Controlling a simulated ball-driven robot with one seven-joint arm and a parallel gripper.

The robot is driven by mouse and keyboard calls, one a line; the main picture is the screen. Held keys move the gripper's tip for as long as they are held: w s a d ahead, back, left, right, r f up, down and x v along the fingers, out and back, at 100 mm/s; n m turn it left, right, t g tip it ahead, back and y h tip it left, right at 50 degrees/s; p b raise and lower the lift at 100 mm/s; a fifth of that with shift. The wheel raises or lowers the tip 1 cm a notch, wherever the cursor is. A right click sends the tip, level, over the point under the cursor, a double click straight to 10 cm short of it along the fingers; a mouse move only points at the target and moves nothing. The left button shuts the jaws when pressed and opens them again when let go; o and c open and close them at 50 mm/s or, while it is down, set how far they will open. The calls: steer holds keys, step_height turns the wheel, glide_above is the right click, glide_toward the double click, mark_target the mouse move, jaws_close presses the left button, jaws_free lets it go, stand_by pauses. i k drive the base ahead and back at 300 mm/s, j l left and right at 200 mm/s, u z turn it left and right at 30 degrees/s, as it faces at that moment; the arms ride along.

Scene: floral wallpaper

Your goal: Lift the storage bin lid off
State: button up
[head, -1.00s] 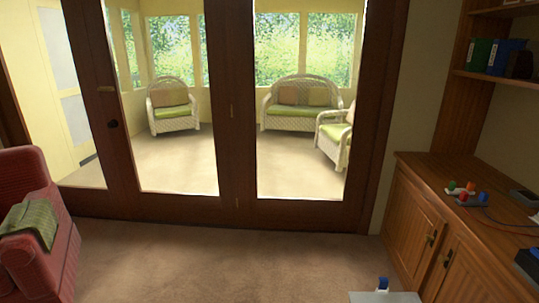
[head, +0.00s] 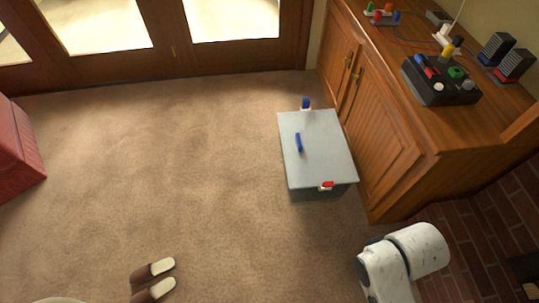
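The storage bin (head: 325,192) stands on the carpet beside the wooden cabinet. Its flat grey lid (head: 321,155) sits on top and looks closed. A blue handle (head: 298,142) is on the lid, left of its middle. A blue-and-white latch (head: 306,104) is at the far edge and a red-and-white latch (head: 326,185) at the near edge. I cannot tell whether the latches are fastened. Part of my white arm shows at the bottom right, apart from the bin. My gripper is not in view.
A wooden cabinet (head: 380,130) stands close along the bin's right side, with a black control box (head: 440,82) and other devices on top. Slippers (head: 153,280) lie on the floor at the bottom. A red armchair (head: 15,155) is at the left. The carpet (head: 170,160) left of the bin is clear.

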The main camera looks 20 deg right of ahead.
mark_target(316, 150)
steer(key=k+l+z, duration=0.2)
steer(key=z, duration=0.2)
steer(key=i+u, duration=0.15)
steer(key=i, duration=0.55)
steer(key=i+u, duration=0.2)
steer(key=i, duration=0.55)
steer(key=i+l+u, duration=0.15)
steer(key=i, duration=0.55)
